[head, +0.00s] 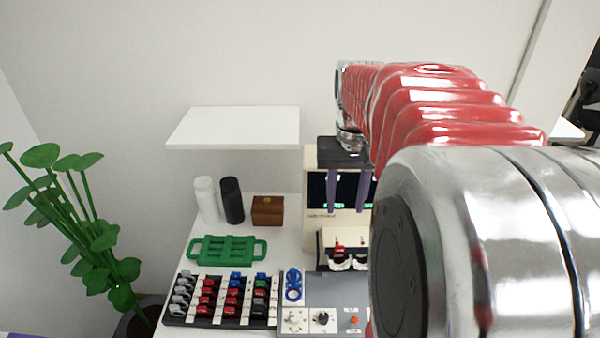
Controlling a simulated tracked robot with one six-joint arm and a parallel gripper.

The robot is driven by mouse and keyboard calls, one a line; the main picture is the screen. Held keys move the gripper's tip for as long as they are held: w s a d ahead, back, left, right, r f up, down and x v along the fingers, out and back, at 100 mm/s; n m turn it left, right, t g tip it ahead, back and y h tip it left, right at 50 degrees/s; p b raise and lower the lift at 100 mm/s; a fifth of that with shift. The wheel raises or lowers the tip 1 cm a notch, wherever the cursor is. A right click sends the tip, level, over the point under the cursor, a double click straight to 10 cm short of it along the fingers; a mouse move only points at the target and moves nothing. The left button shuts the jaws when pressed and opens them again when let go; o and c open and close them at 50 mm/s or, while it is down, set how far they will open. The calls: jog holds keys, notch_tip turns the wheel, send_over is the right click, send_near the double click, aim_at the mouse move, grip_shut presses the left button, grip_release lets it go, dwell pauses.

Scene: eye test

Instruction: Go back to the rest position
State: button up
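My gripper (347,208) hangs from the end of my red and chrome arm, near the middle of the head view. Its black body is at the top and its two purple fingers point down. The fingers are apart, with nothing seen between them, so it is open. It shows in front of a cream machine (317,232) with a dark display. I cannot tell how far it is from that machine. My arm hides the right part of the view.
A white shelf (235,127) juts from the wall, left of my gripper. On the white table (222,262) stand white (206,200) and black (232,200) cylinders, a brown box (268,210), a green tray (228,238), a rack (190,319) of coloured pieces and a grey panel (345,290). A plant (88,235) stands left.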

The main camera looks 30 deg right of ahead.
dwell(0.5)
jog(key=s+a+n+t, duration=0.2)
jog(key=a+n, duration=0.1)
jog(key=a, duration=0.8)
jog(key=s+a+f+n+t, duration=0.1)
jog(key=s+a+n+t, duration=0.1)
jog(key=a, duration=0.9)
jog(key=shift+a+n+t, duration=0.4)
jog(key=shift+n+t, duration=0.4)
jog(key=shift+n, duration=0.1)
jog(key=shift+f, duration=0.1)
